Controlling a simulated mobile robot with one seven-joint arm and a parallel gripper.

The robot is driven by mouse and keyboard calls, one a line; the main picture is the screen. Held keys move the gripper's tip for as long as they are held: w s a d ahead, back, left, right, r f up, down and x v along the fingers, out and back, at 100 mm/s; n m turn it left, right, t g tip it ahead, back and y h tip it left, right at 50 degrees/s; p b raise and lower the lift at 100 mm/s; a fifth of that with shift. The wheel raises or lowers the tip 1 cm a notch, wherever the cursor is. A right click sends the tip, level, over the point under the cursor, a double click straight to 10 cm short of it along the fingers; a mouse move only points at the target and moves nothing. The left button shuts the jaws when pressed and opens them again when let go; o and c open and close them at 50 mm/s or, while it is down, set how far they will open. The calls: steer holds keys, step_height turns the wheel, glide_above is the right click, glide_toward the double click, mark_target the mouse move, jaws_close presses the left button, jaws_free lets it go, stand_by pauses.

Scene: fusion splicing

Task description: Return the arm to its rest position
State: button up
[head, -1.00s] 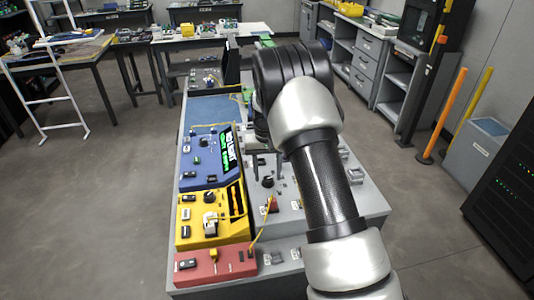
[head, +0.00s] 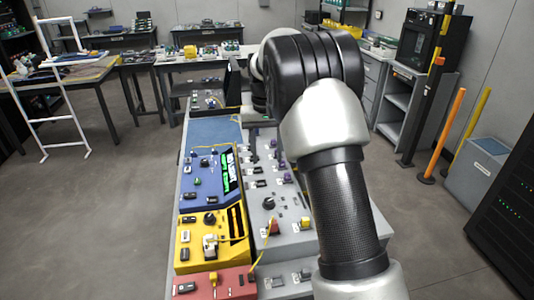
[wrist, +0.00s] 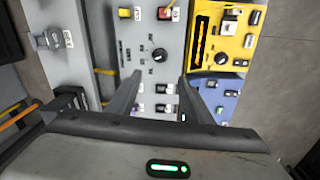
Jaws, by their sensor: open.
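My arm (head: 340,205) rises from the lower right of the head view and bends at a large black joint over the bench. My gripper (wrist: 153,97) shows in the wrist view as two dark fingers, spread apart with nothing between them. It hangs above the grey control panel (wrist: 143,42), and the fingers touch nothing that I can see. In the head view the fingers are hidden behind the arm.
Below the arm, the bench carries a blue unit (head: 207,183), a yellow unit (head: 203,240) and a red unit (head: 205,287) with a yellow cable. Orange (head: 443,135) and yellow posts stand at right. A white rack (head: 65,85) stands at left. Floor is open left of the bench.

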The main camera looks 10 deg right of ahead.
steer(key=s+r+t+p, duration=0.2)
steer(key=s+r, duration=1.2)
steer(key=r, duration=0.1)
steer(key=s+n+t+p, duration=0.1)
steer(key=s+t, duration=0.2)
steer(key=s, duration=1.6)
steer(key=shift+s+t, duration=0.3)
steer(key=shift+s, duration=0.1)
steer(key=shift+f, duration=0.1)
